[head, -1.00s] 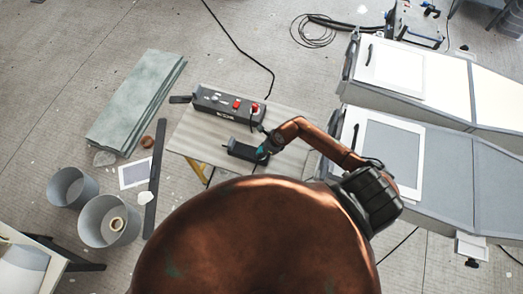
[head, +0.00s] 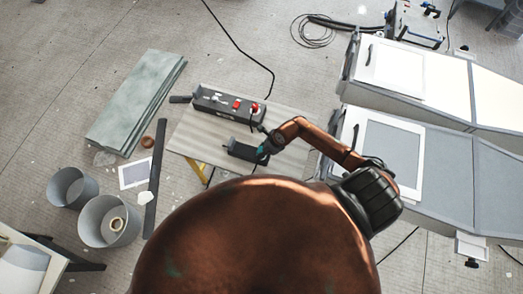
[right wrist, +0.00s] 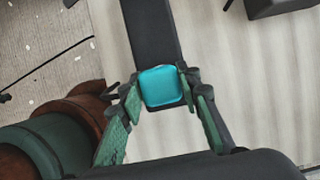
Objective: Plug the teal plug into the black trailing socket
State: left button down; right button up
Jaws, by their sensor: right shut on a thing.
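The black trailing socket (head: 228,103), a long strip with red switches, lies on the pale ribbed board. The teal plug (right wrist: 162,86) is between the green-padded fingers of my right gripper (right wrist: 160,95), which is shut on it. In the head view the plug (head: 261,153) is a small teal spot at the right end of a dark block (head: 242,151), nearer to me than the socket. In the right wrist view a dark bar runs away just beyond the plug; I cannot tell whether they touch. My left gripper is not in view.
The pale board (head: 196,138) has bare room left of the dark block. Grey moulds (head: 435,165) stand at the right. A stack of green-grey sheets (head: 135,100) and two grey buckets (head: 108,220) are at the left. A black cable (head: 238,45) crosses the floor behind.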

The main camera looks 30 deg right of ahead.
jog(key=shift+f+b, duration=0.5)
jog(key=shift+f, duration=0.1)
dwell(0.4)
jog(key=o, duration=1.2)
jog(key=shift+c, duration=0.2)
jog(key=v, duration=1.2)
jog(key=shift+w, duration=0.1)
